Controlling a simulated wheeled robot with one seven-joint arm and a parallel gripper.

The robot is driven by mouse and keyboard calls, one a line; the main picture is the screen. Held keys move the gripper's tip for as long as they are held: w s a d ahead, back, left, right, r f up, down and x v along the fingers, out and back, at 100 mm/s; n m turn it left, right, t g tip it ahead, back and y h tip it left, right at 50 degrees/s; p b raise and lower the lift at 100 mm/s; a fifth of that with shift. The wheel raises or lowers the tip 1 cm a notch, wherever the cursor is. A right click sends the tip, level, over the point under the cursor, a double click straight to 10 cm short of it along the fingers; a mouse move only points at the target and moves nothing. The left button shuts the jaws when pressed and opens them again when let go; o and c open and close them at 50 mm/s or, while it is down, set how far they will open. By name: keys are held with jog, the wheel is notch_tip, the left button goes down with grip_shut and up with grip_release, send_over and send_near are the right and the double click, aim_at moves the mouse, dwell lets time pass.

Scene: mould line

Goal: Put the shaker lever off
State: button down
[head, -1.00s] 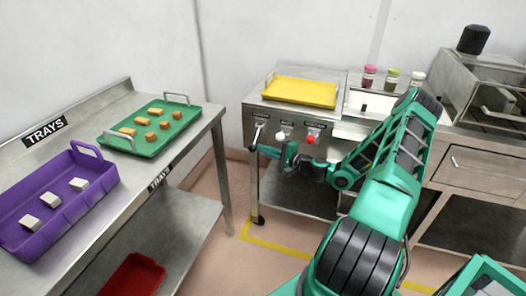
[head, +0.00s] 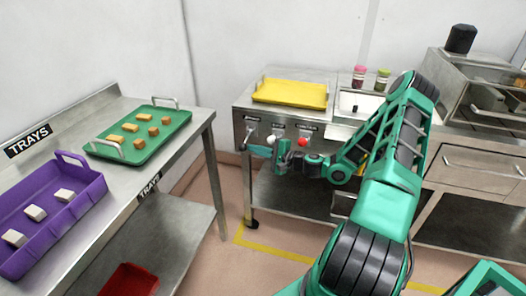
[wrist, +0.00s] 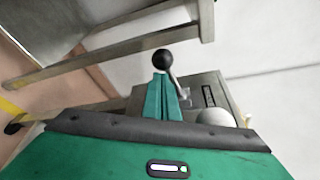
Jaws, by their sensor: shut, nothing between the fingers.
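The shaker lever (head: 248,136) is a thin metal lever at the left end of the machine's front panel. In the head view it slants down and slightly left. In the wrist view its black ball knob (wrist: 163,60) shows at the end of the metal arm, just beyond my fingertips. My gripper (head: 257,150) is shut and empty, pointing left in front of the panel beside the lever. Its green fingers (wrist: 162,80) also show together in the wrist view, close to the knob. I cannot tell whether they touch it.
The panel also has a white knob (head: 271,139) and a red knob (head: 303,141) near my gripper. A yellow tray (head: 290,93) lies on top of the machine. A table on the left holds a green tray (head: 150,152) and a purple tray (head: 87,205).

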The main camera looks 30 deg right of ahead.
jog(key=shift+a+r, duration=0.3)
jog(key=shift+r, duration=0.25)
jog(key=shift+d, duration=0.15)
